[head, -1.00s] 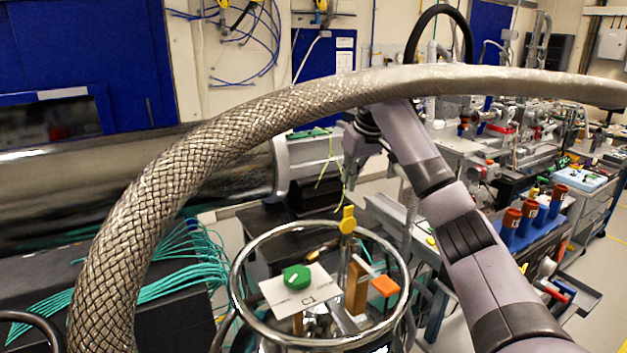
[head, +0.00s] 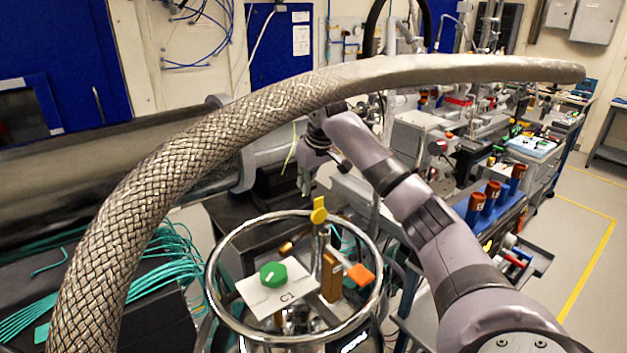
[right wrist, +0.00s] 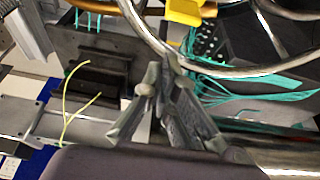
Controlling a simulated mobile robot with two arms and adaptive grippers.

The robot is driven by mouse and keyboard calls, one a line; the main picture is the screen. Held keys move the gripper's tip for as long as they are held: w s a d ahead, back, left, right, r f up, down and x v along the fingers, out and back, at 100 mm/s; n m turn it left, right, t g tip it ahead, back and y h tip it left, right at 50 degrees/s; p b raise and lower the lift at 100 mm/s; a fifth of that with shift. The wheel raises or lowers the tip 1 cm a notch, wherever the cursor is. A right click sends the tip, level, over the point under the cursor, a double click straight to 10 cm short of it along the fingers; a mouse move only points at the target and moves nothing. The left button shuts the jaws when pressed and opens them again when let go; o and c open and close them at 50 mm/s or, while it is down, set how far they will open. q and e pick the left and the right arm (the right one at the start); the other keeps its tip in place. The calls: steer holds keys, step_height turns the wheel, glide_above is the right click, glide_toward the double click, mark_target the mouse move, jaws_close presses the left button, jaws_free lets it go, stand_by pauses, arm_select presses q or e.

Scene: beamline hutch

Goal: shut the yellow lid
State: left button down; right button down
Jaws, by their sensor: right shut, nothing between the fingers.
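A small yellow piece (head: 319,210) stands at the back rim of a round metal ring (head: 214,270) in the head view. I take it for the yellow lid; whether it is open or shut I cannot tell. A yellow part (right wrist: 190,12) also shows at the top edge of the right wrist view, cut off by the frame. My right gripper (head: 304,188) is shut and empty, just behind and to the left of the yellow piece, apart from it. In the right wrist view its fingertips (right wrist: 172,62) are together near the metal rim. My left gripper is not in view.
A thick braided hose (head: 190,160) arches across the foreground. Inside the ring are a white card with a green knob (head: 273,274) and an orange piece (head: 360,274). Teal cables (head: 150,272) lie at left.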

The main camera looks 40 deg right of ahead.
mark_target(319, 210)
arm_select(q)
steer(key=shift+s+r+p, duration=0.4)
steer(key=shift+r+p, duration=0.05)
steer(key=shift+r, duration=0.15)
arm_select(e)
steer(key=s, duration=0.3)
steer(key=shift+s+a+r, duration=0.1)
steer(key=shift+a, duration=0.05)
